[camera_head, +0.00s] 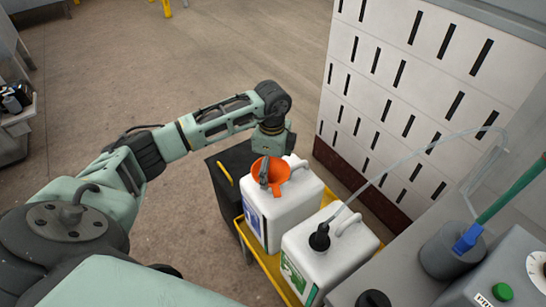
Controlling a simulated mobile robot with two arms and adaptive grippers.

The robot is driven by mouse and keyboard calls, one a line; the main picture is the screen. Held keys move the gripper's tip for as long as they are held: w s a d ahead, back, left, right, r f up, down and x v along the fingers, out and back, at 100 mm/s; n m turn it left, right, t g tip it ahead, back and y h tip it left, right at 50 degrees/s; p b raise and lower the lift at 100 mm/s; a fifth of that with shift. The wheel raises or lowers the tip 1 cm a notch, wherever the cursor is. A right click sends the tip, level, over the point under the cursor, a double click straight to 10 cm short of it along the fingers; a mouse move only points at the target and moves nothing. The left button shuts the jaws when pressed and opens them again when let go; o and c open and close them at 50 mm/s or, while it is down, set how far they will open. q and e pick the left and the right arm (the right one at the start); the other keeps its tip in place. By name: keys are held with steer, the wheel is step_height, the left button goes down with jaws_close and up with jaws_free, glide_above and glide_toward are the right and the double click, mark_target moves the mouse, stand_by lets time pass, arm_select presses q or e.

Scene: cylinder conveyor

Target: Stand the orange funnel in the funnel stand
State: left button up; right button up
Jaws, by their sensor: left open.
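The orange funnel (262,168) sits at the top of the rear white canister (290,214), with its wide mouth facing up. My left gripper (268,182) is at the funnel, reaching down from above, with its jaws open. Its fingers overlap the funnel's mouth and rim, and I cannot tell whether they touch it. The funnel's spout is hidden. I cannot make out the funnel stand for certain. My right gripper is out of view.
A second white canister (322,262) with a black cap and clear tube stands in front, on the yellow cart (272,262). A slotted white cabinet (405,90) stands behind. At right are a grey cylinder (440,262) and a grey box with buttons (510,285).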

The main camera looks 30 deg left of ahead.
arm_select(q)
steer(key=shift+f, duration=1)
steer(key=shift+r, duration=0.1)
steer(key=c, duration=1.1)
